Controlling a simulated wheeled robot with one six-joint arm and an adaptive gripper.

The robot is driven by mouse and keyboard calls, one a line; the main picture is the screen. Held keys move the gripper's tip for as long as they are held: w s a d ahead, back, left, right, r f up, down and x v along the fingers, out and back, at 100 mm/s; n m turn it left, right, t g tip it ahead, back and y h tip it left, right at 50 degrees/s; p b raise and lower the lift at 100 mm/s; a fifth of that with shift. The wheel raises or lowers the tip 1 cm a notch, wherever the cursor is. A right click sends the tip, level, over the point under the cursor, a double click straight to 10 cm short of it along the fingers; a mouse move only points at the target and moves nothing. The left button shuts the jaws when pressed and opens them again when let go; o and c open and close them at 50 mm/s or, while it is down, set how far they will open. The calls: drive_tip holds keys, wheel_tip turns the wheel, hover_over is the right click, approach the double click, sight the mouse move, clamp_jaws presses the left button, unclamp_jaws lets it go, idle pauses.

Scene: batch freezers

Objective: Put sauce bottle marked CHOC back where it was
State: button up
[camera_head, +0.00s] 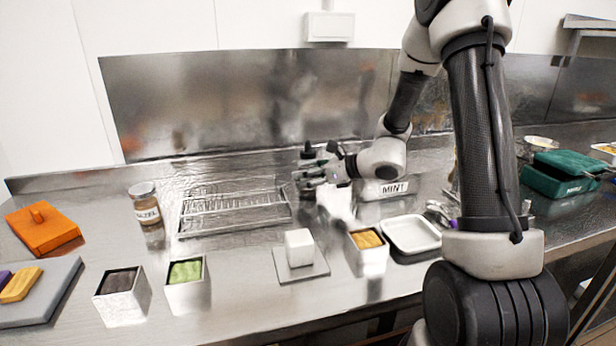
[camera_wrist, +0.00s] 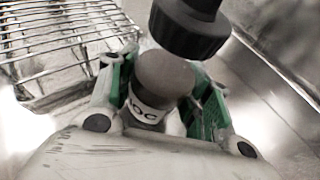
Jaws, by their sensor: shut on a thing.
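The sauce bottle marked CHOC (camera_wrist: 148,108) is upright between the fingers of my gripper (camera_wrist: 160,105) in the wrist view. Its round brownish cap and the letters "OC" on a white label show there. My gripper is shut on it. In the head view my gripper (camera_head: 318,175) is at the back of the counter, just right of the wire rack, and largely hides the bottle. A dark-capped bottle (camera_wrist: 188,30) stands close beyond the held one in the wrist view. I cannot tell whether the held bottle touches the counter.
The wire rack (camera_head: 236,206) lies left of my gripper. A MINT-labelled container (camera_head: 383,189) is to its right. A jar (camera_head: 146,204) stands left of the rack. In front are a white cube (camera_head: 299,247), filled tubs (camera_head: 186,284) and a white tray (camera_head: 411,234). The steel backsplash (camera_head: 230,100) is behind.

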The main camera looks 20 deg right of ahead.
drive_tip(key=shift+f, duration=0.15)
drive_tip(key=o, duration=1.1)
drive_tip(key=shift+f, duration=0.1)
drive_tip(key=shift+c, duration=0.2)
